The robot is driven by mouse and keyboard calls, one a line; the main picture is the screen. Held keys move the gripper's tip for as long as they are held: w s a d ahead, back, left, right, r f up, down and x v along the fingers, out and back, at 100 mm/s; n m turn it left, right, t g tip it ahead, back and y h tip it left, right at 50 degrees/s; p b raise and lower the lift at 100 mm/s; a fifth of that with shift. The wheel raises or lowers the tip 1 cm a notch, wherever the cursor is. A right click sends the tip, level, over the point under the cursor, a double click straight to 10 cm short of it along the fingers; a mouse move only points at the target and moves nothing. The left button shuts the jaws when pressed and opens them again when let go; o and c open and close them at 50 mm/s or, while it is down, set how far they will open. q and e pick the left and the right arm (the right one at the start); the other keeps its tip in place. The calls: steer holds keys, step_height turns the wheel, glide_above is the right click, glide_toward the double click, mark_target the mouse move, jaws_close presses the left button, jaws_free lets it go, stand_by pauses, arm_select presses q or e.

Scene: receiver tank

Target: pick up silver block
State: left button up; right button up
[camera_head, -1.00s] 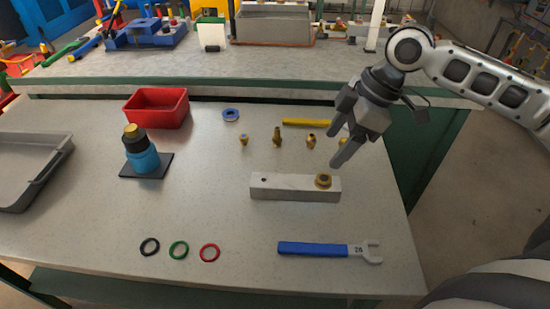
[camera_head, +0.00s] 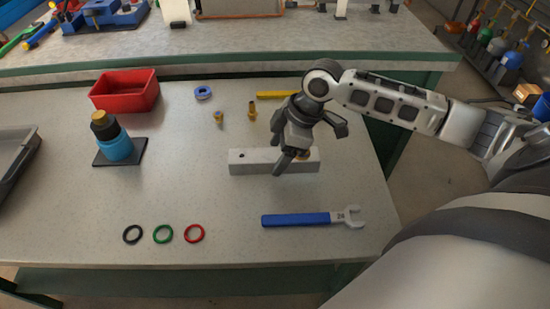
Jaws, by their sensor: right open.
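The silver block (camera_head: 256,161) is a long pale grey bar lying flat on the table, with a small dark hole near its left end. A brass fitting sits at its right end, mostly hidden behind my gripper. My right gripper (camera_head: 304,152) is open and over the right half of the block. One finger comes down in front of the block; the other finger is off to the right. I cannot tell whether it touches the block. My left gripper is not in view.
A blue wrench (camera_head: 312,218) lies in front of the block. Black, green and red rings (camera_head: 194,233) lie at front left. A blue bottle (camera_head: 115,141), a red bin (camera_head: 125,91) and a grey tray (camera_head: 15,165) are left. Brass fittings (camera_head: 252,110) and a yellow bar (camera_head: 278,94) are behind.

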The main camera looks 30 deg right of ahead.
steer(key=shift+x, duration=1.15)
steer(key=c, duration=1.5)
steer(key=shift+w+r, duration=0.1)
steer(key=shift+r, duration=0.05)
jaws_close()
